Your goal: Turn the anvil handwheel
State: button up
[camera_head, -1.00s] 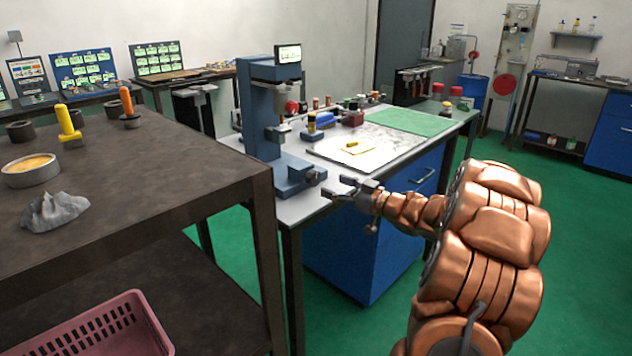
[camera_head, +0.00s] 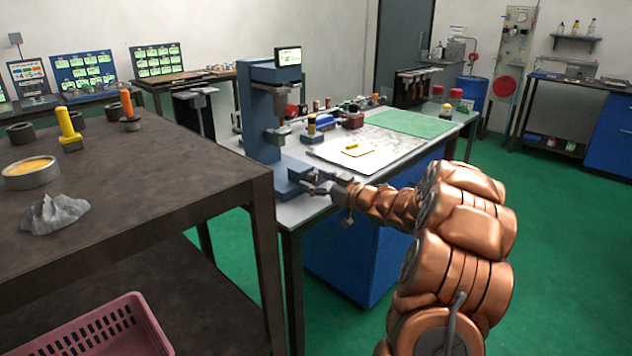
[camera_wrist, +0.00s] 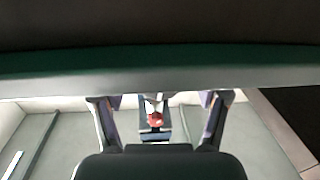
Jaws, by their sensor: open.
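A blue bench machine (camera_head: 262,115) with a small display on top stands at the near left corner of the worktable. Its blue base (camera_head: 288,178) reaches to the right, with a small dark fitting (camera_head: 301,174) at its front end. I cannot tell for sure which part is the anvil handwheel. My gripper (camera_head: 310,184) is open right at that front end, its fingers pointing left. Whether it touches anything is unclear. In the wrist view, the two fingers (camera_wrist: 160,99) stand apart, with a small red part (camera_wrist: 155,120) seen between them.
The worktable (camera_head: 300,212) also bears a white sheet with a yellow pad, a green mat (camera_head: 412,122) and several small items. A dark workbench (camera_head: 140,185) with a yellow-handled tool stands close on the left. A pink crate (camera_head: 95,330) sits below it. Green floor is free at right.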

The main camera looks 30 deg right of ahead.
jog(key=c, duration=1.2)
jog(key=shift+o, duration=0.2)
jog(key=n+b, duration=0.3)
jog(key=shift+f+n, duration=0.25)
jog(key=shift+n, duration=0.05)
jog(key=n+b, duration=0.4)
jog(key=n, duration=0.1)
jog(key=shift+g+h, duration=0.3)
jog(key=shift+g, duration=0.1)
jog(key=n+b, duration=0.5)
jog(key=shift+n+h, duration=0.3)
jog(key=shift+r+n+b, duration=0.1)
jog(key=shift+n+b, duration=0.6)
jog(key=shift+b, duration=0.1)
jog(key=shift+a, duration=0.1)
